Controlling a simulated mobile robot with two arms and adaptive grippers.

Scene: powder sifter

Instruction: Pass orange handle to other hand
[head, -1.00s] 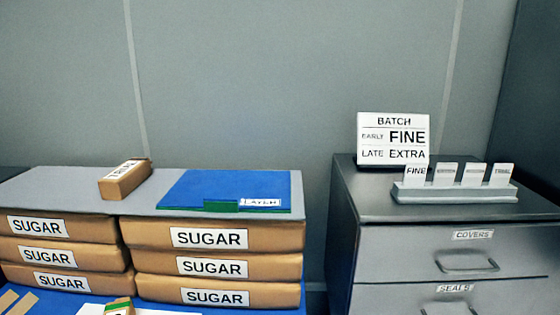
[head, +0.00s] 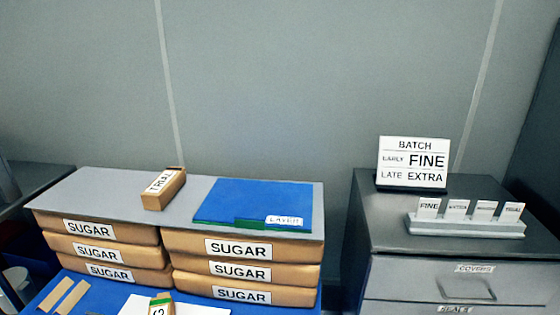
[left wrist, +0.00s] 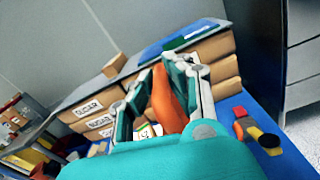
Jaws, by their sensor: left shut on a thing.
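The orange handle (left wrist: 168,101) shows in the left wrist view, upright between the teal-padded fingers of my left gripper (left wrist: 163,80). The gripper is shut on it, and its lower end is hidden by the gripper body. It is held in front of the stacked sugar packs. Neither gripper shows in the head view, and my right gripper is in neither current view.
A blue table (head: 46,291) carries stacked sugar packs (head: 238,248) under a grey board (head: 110,191). On the board are a TRIAL block (head: 163,188) and blue sheet (head: 253,203). A drawer cabinet (head: 400,265) stands right. Small colored blocks (left wrist: 255,130) lie near the gripper.

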